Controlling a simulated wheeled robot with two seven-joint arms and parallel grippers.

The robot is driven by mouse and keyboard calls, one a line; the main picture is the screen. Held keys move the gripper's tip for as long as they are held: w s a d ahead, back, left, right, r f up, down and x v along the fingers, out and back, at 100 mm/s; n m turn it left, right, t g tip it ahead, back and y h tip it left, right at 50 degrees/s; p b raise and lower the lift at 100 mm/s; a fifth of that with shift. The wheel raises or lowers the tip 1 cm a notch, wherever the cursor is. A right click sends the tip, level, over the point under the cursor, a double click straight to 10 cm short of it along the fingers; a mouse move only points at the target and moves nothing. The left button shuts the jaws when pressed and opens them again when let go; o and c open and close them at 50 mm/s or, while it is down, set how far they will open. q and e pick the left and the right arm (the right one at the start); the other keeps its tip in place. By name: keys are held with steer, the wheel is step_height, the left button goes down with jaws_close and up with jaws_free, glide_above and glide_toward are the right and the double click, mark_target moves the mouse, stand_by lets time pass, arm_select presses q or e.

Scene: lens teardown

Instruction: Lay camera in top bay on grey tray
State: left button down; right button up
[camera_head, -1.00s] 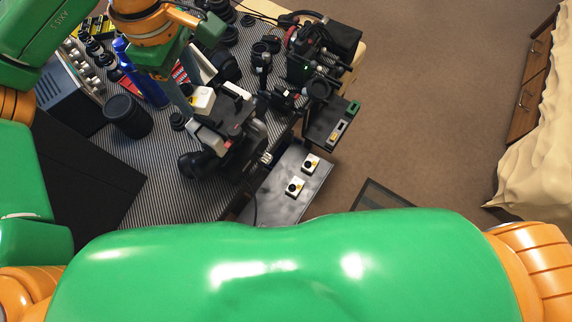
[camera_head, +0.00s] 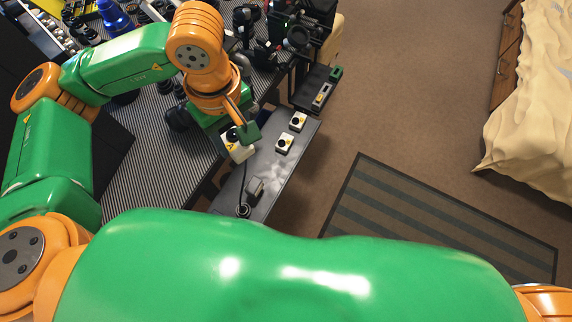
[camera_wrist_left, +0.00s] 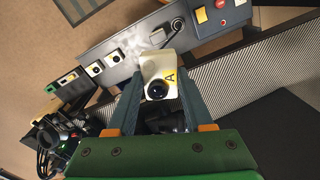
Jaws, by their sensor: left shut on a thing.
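My left gripper (camera_head: 240,138) is shut on a small white camera (camera_head: 235,149) with a yellow mark and a black lens. In the left wrist view this camera (camera_wrist_left: 160,68) sits between the two fingers, its yellow label showing an "A". It is over or beside the left edge of the long grey tray (camera_head: 232,190); the height gap is unclear. Two similar white cameras, one farther (camera_head: 298,121) and one nearer (camera_head: 285,143), sit on the tray's far part. They also show in the left wrist view. My right gripper is not in view.
A small dark piece (camera_head: 255,187) and a round black fitting with a cable (camera_head: 243,210) are at the tray's near part. Black equipment (camera_head: 300,35) crowds the far end. The striped bench mat (camera_head: 150,180) lies left. A panel with red and yellow parts (camera_wrist_left: 218,18) shows in the wrist view.

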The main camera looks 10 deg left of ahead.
arm_select(q)
steer(key=s+d+f+n+b, duration=0.2)
steer(key=d+f+n+b, duration=0.2)
steer(key=f+n+b, duration=0.5)
steer(key=n+b, duration=0.7)
steer(key=n, duration=0.6)
glide_above(270, 168)
steer(key=f, duration=1.7)
steer(key=shift+s+d+f, duration=0.1)
steer(key=shift+s+f, duration=0.1)
steer(key=shift+f, duration=0.15)
steer(key=f, duration=0.3)
steer(key=shift+w+f, duration=0.2)
steer(key=shift+f, duration=0.15)
steer(key=shift+c, duration=1.4)
jaws_free()
